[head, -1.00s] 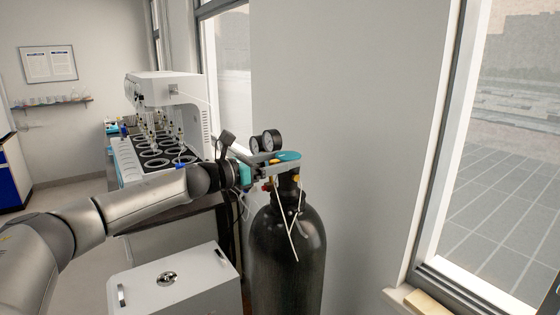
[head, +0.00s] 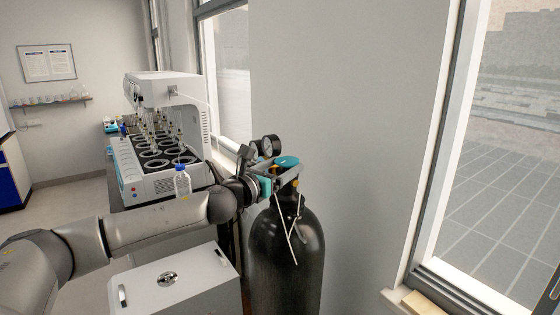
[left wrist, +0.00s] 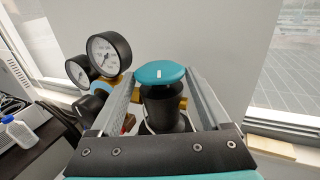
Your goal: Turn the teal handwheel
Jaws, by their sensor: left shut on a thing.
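The teal handwheel (head: 287,161) sits on top of the black gas cylinder (head: 286,255). It also shows in the left wrist view (left wrist: 160,73) as a teal disc with a small white mark. My left gripper (head: 286,172) reaches in from the left at the height of the wheel. In the left wrist view its two grey fingers (left wrist: 163,85) lie on either side of the wheel, shut on it at the rim. The cylinder neck shows below the wheel between the fingers. My right gripper is in neither view.
Two pressure gauges (head: 268,146) stand just left of the wheel, close to my left gripper. A white multi-place distiller (head: 166,130) and a blue-capped bottle (head: 182,182) are on the bench at left. A white cabinet (head: 175,283) stands in front. The wall is behind the cylinder.

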